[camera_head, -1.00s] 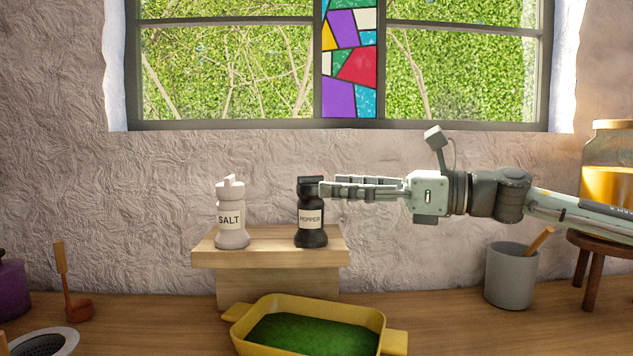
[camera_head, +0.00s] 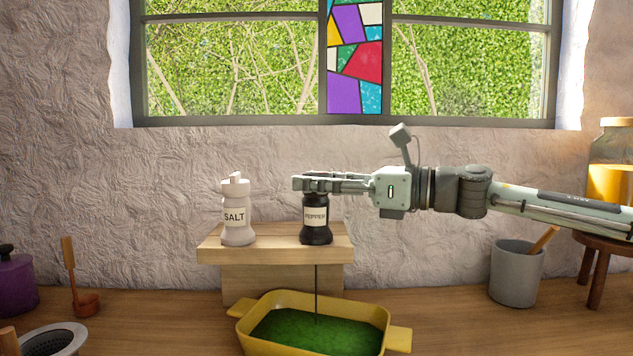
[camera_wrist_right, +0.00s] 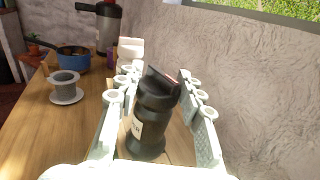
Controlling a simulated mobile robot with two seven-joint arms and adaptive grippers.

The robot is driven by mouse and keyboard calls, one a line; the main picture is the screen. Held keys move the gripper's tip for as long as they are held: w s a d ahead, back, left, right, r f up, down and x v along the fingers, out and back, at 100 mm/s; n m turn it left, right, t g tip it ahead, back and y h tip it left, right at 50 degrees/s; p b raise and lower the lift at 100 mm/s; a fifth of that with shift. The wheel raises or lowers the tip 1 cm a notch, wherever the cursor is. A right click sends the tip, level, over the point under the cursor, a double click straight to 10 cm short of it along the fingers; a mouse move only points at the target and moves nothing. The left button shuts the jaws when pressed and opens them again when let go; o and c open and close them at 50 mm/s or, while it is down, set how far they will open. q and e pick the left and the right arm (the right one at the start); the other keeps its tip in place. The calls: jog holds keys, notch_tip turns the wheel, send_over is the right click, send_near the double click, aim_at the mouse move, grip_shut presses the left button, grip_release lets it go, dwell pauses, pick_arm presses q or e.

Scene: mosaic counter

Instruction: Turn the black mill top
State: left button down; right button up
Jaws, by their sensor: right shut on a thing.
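The black mill (camera_head: 316,235), labelled PEPPER, stands upright on a small wooden shelf (camera_head: 215,251). My right gripper (camera_head: 303,183) comes in from the right and is shut on the mill's black top, which its fingers mostly hide in the head view. In the right wrist view the black mill (camera_wrist_right: 153,112) sits between the two finger rows, its ridged top showing between them. A thin dark line (camera_head: 316,290) runs from under the mill down to the green filling of a yellow dish (camera_head: 400,338). My left gripper is not in view.
A white SALT mill (camera_head: 237,222) stands left of the black mill, beyond my right fingertips. A grey cup (camera_head: 515,275) and a jar on a stool (camera_head: 595,240) are at the right. A wooden-handled tool (camera_head: 70,265) is at the left. Wall and window are behind.

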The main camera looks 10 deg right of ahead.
jog(key=c, duration=0.3)
jog(key=shift+r+m+t+h, duration=0.1)
jog(key=shift+m+t+h, duration=0.3)
jog(key=shift+t, duration=0.1)
